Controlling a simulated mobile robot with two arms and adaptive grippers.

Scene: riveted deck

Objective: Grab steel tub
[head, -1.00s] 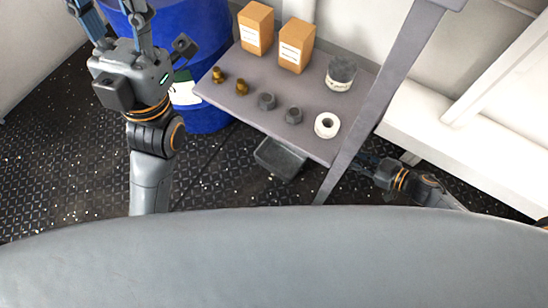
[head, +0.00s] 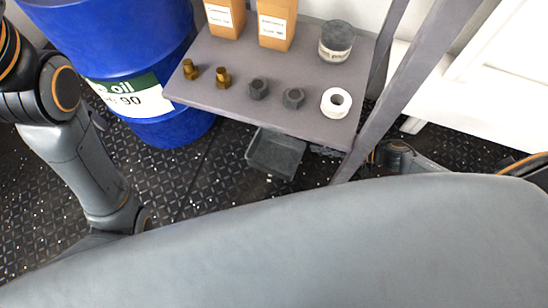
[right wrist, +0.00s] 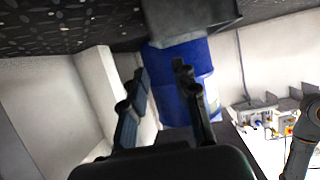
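The steel tub (head: 275,154) is a grey open box on the dark floor, partly under the front edge of the shelf in the head view. In the right wrist view, which looks upside down, a grey box that looks like the tub (right wrist: 190,16) is at the top edge. My right gripper (right wrist: 160,82) is open there, its two fingers apart with nothing between them, and the tub is beyond the fingertips.
The grey shelf (head: 225,101) above the tub holds brass and dark nuts, a white roll (head: 336,103), a jar (head: 335,42) and orange boxes. A slanted grey post (head: 408,85) stands at the right. A blue oil drum (head: 125,55) stands left.

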